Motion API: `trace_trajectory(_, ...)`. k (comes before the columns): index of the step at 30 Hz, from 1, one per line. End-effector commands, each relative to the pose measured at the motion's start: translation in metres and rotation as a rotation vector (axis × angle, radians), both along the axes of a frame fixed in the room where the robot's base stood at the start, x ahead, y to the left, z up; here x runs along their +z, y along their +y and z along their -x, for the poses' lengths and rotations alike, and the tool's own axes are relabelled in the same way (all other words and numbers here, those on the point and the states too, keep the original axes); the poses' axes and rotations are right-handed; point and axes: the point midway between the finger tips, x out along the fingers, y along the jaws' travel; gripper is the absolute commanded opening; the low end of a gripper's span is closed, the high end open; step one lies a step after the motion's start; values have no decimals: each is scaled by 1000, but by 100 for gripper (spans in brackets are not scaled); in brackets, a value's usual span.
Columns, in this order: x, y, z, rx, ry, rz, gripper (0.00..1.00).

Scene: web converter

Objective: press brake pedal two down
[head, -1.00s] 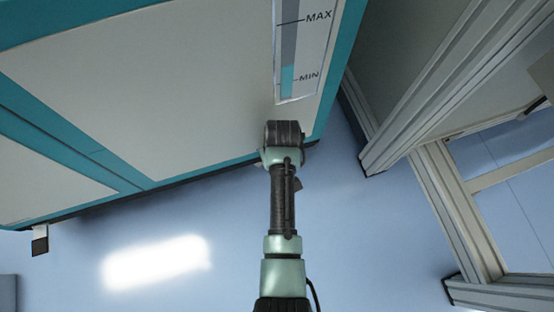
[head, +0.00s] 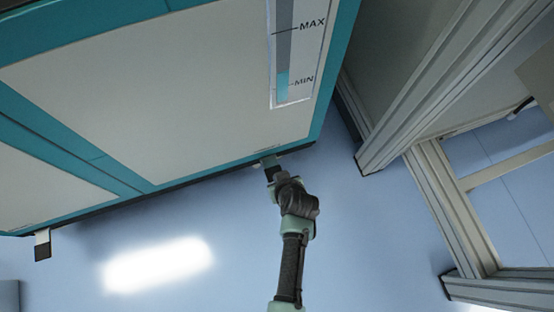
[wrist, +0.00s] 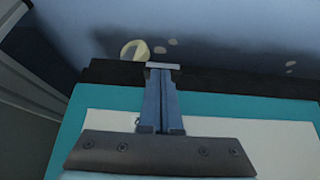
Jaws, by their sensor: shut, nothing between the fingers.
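My gripper (wrist: 162,70) shows in the wrist view as two blue-grey fingers pressed together, with a pale tip and nothing between them. The tip lies over the black lower edge of the cabinet. In the head view, my gripper (head: 269,166) is at the cabinet's lower edge, under the level gauge. Pedal two cannot be told apart from my gripper there, and whether they touch is unclear. Another pedal, a pale strip with a black pad (head: 42,251), hangs below the cabinet's edge at the far left. A cream, rounded thing (wrist: 133,50) beside the fingertips is unclear.
The white and teal cabinet (head: 170,85) fills the upper left, with a MAX/MIN gauge (head: 288,55) on its face. A grey metal frame (head: 430,95) stands at right. The blue floor (head: 190,215) below the cabinet is open, with a bright reflection.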

Motion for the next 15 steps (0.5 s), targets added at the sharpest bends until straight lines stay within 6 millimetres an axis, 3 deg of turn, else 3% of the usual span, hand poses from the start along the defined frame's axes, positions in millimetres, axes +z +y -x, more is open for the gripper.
trace_trajectory(2,-10,-1,6,-1,-51,-18,0)
trace_trajectory(15,-26,-3,11,3,-52,-17,0)
